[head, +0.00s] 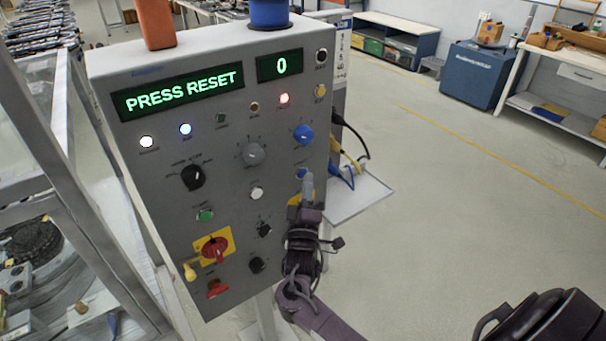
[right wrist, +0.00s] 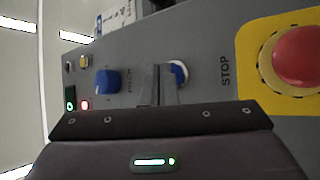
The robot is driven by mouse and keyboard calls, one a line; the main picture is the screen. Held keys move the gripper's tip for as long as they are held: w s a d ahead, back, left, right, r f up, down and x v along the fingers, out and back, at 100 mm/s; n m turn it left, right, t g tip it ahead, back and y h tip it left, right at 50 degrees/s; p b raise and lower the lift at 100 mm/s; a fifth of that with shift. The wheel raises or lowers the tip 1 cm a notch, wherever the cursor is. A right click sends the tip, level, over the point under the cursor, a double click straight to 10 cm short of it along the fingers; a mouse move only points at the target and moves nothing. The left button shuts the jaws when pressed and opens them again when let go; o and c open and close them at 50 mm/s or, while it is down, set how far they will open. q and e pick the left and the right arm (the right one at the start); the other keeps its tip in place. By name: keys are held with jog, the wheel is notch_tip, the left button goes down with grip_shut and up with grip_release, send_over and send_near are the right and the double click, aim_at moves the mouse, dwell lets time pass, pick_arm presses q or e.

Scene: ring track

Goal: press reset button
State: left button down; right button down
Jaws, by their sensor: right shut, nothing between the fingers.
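The grey control panel (head: 225,240) fills the middle of the head view. Its display (head: 180,91) reads "PRESS RESET", and a smaller display (head: 280,66) reads "0". A blue button (head: 301,172) sits low on the panel's right side; its label is not readable. My right gripper (head: 307,182) is shut and empty, its fingertips at this button's lower edge. In the right wrist view the fingers (right wrist: 158,80) partly cover the blue button (right wrist: 181,72) with its pale ring. I cannot tell whether they touch it. My left gripper is not in view.
A red stop button (right wrist: 300,54) on a yellow plate is close beside the fingers. A blue knob (head: 303,134) is above the blue button. A small shelf with cables (head: 362,195) is right of the panel. Open floor (head: 470,230) lies further right.

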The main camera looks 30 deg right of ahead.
jog(key=shift+w, duration=0.4)
dwell(0.4)
jog(key=shift+s, duration=0.1)
jog(key=shift+s+p, duration=0.45)
jog(key=shift+s, duration=0.3)
jog(key=shift+s, duration=0.1)
jog(key=s+p, duration=0.1)
jog(key=s, duration=0.1)
jog(key=s+p, duration=0.2)
jog(key=shift+s+d, duration=0.2)
jog(key=shift+s, duration=0.2)
dwell(0.6)
